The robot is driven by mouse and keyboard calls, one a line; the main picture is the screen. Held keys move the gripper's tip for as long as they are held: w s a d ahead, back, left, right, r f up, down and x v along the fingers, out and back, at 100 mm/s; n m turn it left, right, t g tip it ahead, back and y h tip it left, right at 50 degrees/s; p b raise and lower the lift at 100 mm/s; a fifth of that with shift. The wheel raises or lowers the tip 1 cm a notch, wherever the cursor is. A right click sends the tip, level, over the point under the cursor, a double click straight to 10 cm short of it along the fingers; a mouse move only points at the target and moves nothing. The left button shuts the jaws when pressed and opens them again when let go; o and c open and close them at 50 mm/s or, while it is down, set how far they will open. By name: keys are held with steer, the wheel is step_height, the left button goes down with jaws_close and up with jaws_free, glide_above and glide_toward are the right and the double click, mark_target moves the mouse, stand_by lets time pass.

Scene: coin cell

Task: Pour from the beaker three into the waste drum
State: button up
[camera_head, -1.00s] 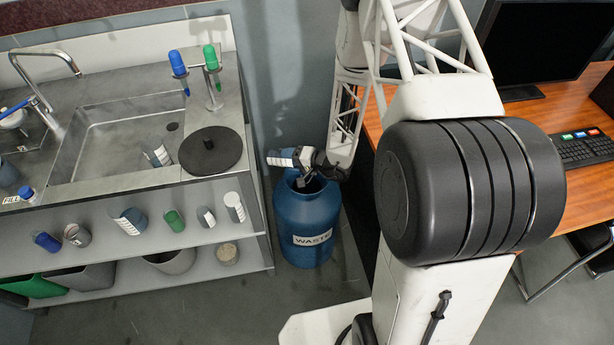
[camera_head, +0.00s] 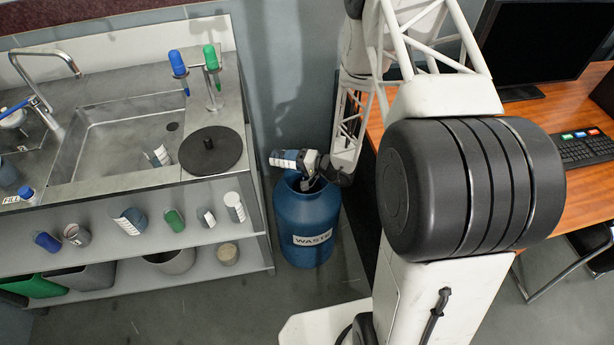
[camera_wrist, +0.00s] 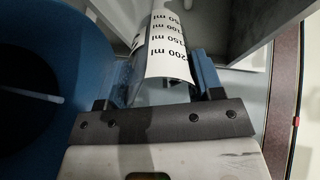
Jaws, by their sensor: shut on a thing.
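My gripper (camera_head: 308,163) is shut on a beaker (camera_head: 284,160) at the mouth of the waste drum. The beaker is small, bluish and clear, with a white label. In the wrist view the beaker (camera_wrist: 162,50) lies between my gripper's two fingers (camera_wrist: 160,85), its label reading up to 200 ml. In the head view it points left and looks tilted onto its side. The blue waste drum (camera_head: 302,225) stands below my gripper, marked WASTE. The drum (camera_wrist: 35,70) fills the left of the wrist view. I cannot make out any flowing liquid.
A steel sink counter (camera_head: 110,182) stands left of the drum, with a black round plate (camera_head: 225,150) near its edge. Several vessels sit on the shelf (camera_head: 105,238) below. A wooden desk (camera_head: 585,195) with a keyboard is at the right.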

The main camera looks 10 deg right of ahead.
steer(key=shift+s+d+f, duration=0.15)
steer(key=shift+d, duration=0.1)
steer(key=shift+s+d+r+t+y, duration=0.1)
steer(key=shift+d+r+t+y, duration=0.1)
steer(key=shift+t+y, duration=0.55)
stand_by(0.9)
steer(key=shift+s+d+r+y, duration=0.1)
steer(key=shift+r+y, duration=0.35)
steer(key=shift+y, duration=0.1)
stand_by(0.4)
steer(key=shift+f+h, duration=0.3)
steer(key=shift+f, duration=0.1)
steer(key=shift+w+a+f+g+h, duration=0.2)
steer(key=shift+a+g+h, duration=0.15)
steer(key=shift+g+h, duration=0.35)
steer(key=shift+w+a+r+g+h, duration=0.35)
steer(key=shift+w+a+r+h, duration=0.2)
steer(key=shift+a+h, duration=0.25)
steer(key=shift+f, duration=0.15)
steer(key=shift+a+f+g+h, duration=0.1)
steer(key=shift+a+g+h, duration=0.05)
steer(key=shift+g+h, duration=0.45)
